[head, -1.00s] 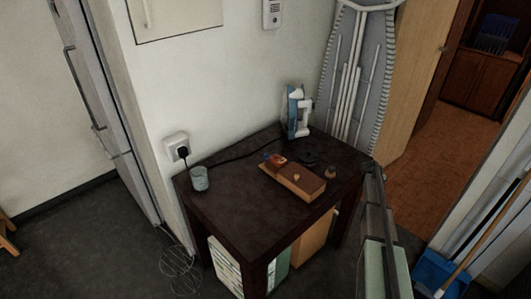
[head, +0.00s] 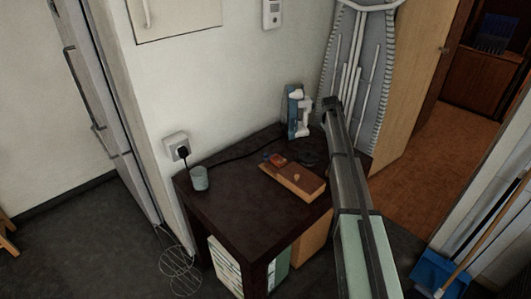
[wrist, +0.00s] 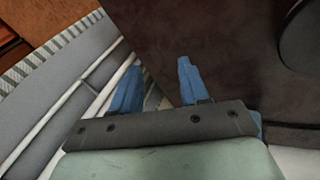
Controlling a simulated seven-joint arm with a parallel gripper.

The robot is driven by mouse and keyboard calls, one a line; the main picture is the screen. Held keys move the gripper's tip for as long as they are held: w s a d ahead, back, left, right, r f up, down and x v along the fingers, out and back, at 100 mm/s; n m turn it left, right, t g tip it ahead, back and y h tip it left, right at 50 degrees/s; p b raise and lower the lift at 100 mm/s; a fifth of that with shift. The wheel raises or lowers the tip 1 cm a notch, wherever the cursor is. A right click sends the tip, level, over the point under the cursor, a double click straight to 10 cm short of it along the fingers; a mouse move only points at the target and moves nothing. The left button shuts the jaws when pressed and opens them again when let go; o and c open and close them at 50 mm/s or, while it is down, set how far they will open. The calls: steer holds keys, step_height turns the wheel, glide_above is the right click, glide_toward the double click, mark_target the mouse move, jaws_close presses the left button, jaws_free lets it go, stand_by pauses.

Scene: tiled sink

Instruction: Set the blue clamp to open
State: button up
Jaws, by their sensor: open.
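My gripper (wrist: 156,68) shows in the wrist view as two blue fingers standing apart, with nothing between them. Beyond the fingers are the dark table top and the ironing board's legs. In the head view my arm reaches over the right side of the dark table (head: 225,205), and I cannot make out the fingers there. No separate blue clamp can be told for sure. A wooden block (head: 305,184) lies on the table, with a small orange-red thing (head: 277,160) at its back left end. Small dark items behind the block are too small to name.
A blue-and-white iron (head: 299,112) stands at the table's back, before a leaning ironing board (head: 368,50). A pale cup (head: 199,178) stands at the left, near a plugged-in cable (head: 183,153). The table's front left is clear. A blue dustpan (head: 440,272) is at lower right.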

steer(key=s+a+r+n+g+y, duration=0.1)
steer(key=s+a+r, duration=0.15)
steer(key=a, duration=0.65)
steer(key=s+a+r+n+g+y, duration=0.1)
steer(key=a+r, duration=0.2)
steer(key=a, duration=0.6)
steer(key=n+g+y, duration=0.1)
steer(key=g, duration=0.1)
glide_toward(265, 154)
step_height(265, 154, down, 9)
steer(key=shift+d+r, duration=0.15)
steer(key=shift+d, duration=0.05)
jaws_close()
steer(key=shift+a, duration=0.1)
